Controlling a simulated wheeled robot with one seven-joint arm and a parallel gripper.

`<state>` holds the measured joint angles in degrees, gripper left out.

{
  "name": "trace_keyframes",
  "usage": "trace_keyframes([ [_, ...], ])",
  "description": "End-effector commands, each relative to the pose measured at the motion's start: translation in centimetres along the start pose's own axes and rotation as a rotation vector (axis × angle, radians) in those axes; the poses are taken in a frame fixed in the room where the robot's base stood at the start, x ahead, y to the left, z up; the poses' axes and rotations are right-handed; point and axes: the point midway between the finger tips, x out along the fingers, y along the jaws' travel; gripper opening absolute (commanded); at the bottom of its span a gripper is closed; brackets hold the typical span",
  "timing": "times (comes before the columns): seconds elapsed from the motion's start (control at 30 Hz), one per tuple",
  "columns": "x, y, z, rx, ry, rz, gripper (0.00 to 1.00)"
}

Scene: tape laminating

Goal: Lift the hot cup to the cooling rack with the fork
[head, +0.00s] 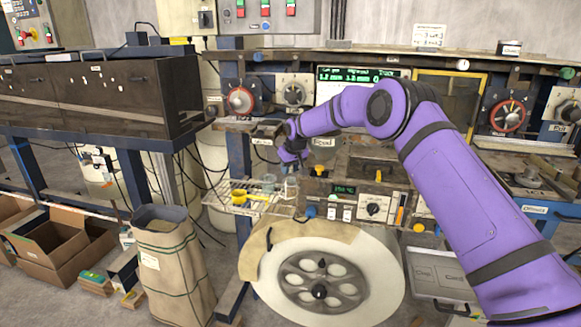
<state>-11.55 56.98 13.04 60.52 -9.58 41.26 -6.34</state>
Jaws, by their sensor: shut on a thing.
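My gripper (291,157) hangs at the end of my purple arm, above the right end of a wire rack (243,207). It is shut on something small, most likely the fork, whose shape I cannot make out. A grey cup-like vessel (269,182) stands at the rack's right back part, below and left of my gripper. A pale, clear vessel (291,187) stands to its right, just below my gripper. I cannot tell which vessel is the hot cup, or whether the held thing touches either.
A yellow object (239,197) lies on the rack. A control box with a green display (344,189) stands right of the rack. A large white reel (378,273) is in front, with a paper sack (172,262) to its left. Dark ovens (110,97) stand left.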

Motion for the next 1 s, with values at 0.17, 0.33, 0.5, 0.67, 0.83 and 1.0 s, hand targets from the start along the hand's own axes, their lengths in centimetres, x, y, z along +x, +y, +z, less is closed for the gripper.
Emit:
trace_keyframes([
  [0.17, -0.2, -0.6, 0.5, -0.001, -0.001, -0.001, 0.0],
  [0.33, -0.5, -1.1, 0.9, 0.0, 0.0, -0.001, 0.0],
  [0.5, -0.7, -1.6, 1.5, 0.0, -0.001, -0.001, 0.0],
  [0.67, -0.8, -2.2, 1.9, -0.001, 0.0, -0.001, 0.0],
  [0.83, -1.0, -2.7, 2.3, -0.001, 0.0, -0.001, 0.0],
  [1.0, -1.2, -3.2, 2.8, -0.001, 0.0, -0.001, 0.0],
])
